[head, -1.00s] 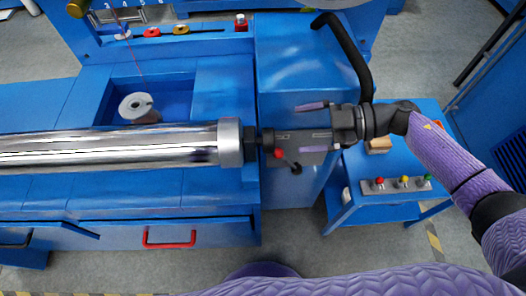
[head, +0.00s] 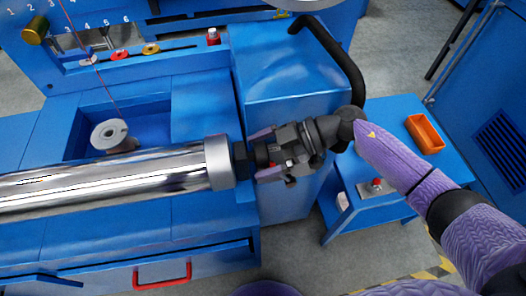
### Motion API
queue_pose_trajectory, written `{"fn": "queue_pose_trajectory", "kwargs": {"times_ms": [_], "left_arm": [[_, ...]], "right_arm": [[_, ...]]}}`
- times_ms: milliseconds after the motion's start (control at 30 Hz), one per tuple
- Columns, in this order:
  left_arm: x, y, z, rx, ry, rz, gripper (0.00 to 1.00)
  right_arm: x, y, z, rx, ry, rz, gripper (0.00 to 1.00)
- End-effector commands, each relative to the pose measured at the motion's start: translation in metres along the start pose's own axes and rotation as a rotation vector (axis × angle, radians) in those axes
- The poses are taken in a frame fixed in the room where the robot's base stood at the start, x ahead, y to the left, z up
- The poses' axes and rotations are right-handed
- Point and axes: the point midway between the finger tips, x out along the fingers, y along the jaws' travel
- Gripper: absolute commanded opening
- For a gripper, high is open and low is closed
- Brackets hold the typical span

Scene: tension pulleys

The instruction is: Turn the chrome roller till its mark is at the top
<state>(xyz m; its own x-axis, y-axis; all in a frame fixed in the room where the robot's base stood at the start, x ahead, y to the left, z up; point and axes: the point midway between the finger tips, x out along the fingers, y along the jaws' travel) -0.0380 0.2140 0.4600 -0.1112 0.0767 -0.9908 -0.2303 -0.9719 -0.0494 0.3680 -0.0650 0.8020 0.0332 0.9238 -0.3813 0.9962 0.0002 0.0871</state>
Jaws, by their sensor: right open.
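The chrome roller (head: 110,178) lies across the left of the head view, with a grey collar (head: 217,162) at its right end. A short black shaft end (head: 241,158) sticks out of the collar toward my right gripper. I cannot make out the roller's mark for certain among the reflections. My right gripper (head: 262,156) is open at the roller's right end, with one purple finger above the line of the shaft and one below. Whether the fingers touch the shaft end cannot be told. My left gripper is not in view.
The blue machine housing (head: 285,65) with a black bent handle (head: 345,60) stands behind my right gripper. A blue side table (head: 390,125) at the right holds an orange tray (head: 424,134). A spool (head: 110,134) sits in a recess behind the roller. A red drawer handle (head: 161,275) is below.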

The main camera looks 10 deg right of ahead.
Motion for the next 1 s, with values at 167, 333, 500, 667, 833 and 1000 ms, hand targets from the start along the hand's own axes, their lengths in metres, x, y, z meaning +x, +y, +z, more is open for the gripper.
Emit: {"fn": "queue_pose_trajectory", "kwargs": {"times_ms": [167,333,500,667,833,1000], "left_arm": [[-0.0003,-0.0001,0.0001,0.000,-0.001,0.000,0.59],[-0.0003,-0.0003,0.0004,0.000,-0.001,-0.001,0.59],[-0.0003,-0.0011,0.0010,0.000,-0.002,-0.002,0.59],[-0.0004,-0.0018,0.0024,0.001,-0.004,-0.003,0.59],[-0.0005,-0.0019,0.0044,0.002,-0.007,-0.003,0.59],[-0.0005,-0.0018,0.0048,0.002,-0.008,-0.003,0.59]], "right_arm": [[-0.0005,0.0001,-0.0003,-0.001,0.000,0.000,0.83],[-0.0006,0.0001,-0.0002,-0.001,0.000,0.001,0.47],[-0.0007,0.0002,-0.0001,-0.001,0.000,0.001,0.20],[-0.0007,0.0002,-0.0001,-0.002,0.000,0.001,0.20],[-0.0008,0.0002,0.0000,-0.002,0.000,0.001,0.20],[-0.0008,0.0002,0.0000,-0.002,0.000,0.001,0.20]]}}
